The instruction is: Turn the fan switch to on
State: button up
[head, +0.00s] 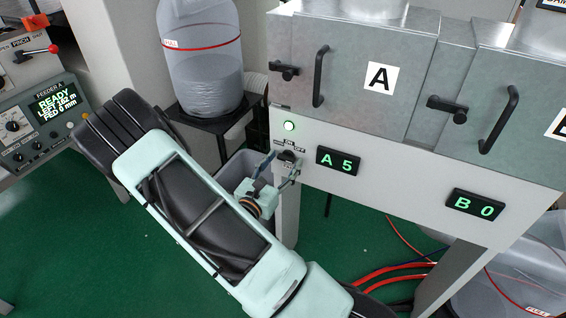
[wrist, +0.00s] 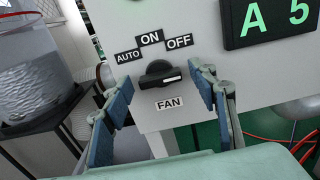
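The fan switch (wrist: 159,73) is a black rotary knob on the pale panel, with AUTO, ON and OFF labels above it and FAN below. Its white mark is at the knob's right end, on the OFF side and away from the ON label at the top. In the head view the switch (head: 287,156) is small and partly behind the fingers. My gripper (wrist: 161,82) is open, with one blue-padded finger on each side of the knob and gaps showing between pads and knob. In the head view my gripper (head: 283,168) is in front of the panel's left end.
A clear container (head: 205,85) stands on a black stand at the left. Red hoses (head: 385,268) run below the panel.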

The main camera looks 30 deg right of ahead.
jog(key=v, duration=1.2)
dwell(0.4)
jog(key=d+r+m+g+y+p, duration=0.1)
jog(key=d+r+m+g+y, duration=0.3)
jog(key=r+m, duration=0.45)
jog(key=d+r+m+g+y, duration=0.1)
jog(key=d+r+m+y, duration=0.1)
jog(key=r+m+y, duration=0.55)
jog(key=s+a+r+m+y+b, duration=0.1)
jog(key=s+a+m, duration=0.4)
jog(key=s, duration=0.2)
jog(key=s+a+r+m+y, duration=0.2)
jog(key=s+a+m, duration=0.35)
jog(key=s, duration=0.25)
notch_tip(320, 180, up, 21)
jog(key=p, duration=2.1)
jog(key=shift+a+n+p, duration=0.35)
jog(key=shift+n, duration=0.1)
